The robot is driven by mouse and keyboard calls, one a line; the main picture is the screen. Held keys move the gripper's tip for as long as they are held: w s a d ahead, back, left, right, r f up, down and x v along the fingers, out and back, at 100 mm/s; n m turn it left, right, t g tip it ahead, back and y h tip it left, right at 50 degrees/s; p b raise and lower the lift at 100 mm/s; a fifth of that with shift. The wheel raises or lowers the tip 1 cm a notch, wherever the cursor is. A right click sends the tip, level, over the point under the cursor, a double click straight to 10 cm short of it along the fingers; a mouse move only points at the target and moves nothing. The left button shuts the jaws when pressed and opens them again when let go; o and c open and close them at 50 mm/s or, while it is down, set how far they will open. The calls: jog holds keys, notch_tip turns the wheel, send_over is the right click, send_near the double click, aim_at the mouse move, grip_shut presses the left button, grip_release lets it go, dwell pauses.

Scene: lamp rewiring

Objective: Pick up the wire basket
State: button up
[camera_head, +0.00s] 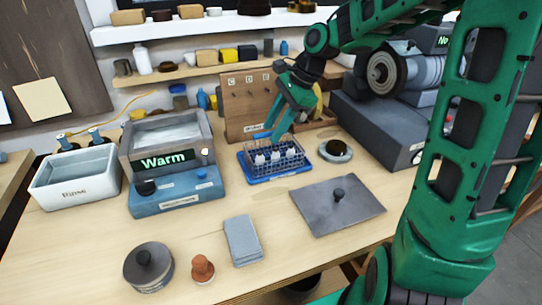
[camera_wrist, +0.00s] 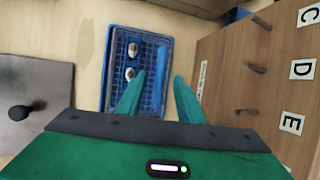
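The wire basket (camera_head: 273,164) is a dark blue grid holding white bulb-like pieces, set in a blue tray (camera_head: 280,178) on the middle of the workbench. It also shows in the wrist view (camera_wrist: 117,88), with two of the white pieces visible. My green gripper (camera_head: 278,128) is over the back of the basket, pointing down. In the wrist view its two fingers (camera_wrist: 160,78) are apart, and a blue bar along the basket's right side shows between them. I cannot tell how far the fingertips are above the bar.
A wooden board (camera_head: 248,104) with pegs and letters stands just behind the basket. A round dish (camera_head: 335,151) is close on the right, with a dark box beyond. A grey plate (camera_head: 338,206) with a knob lies in front. The "Warm" unit (camera_head: 165,150) is left.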

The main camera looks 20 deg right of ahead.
grip_shut()
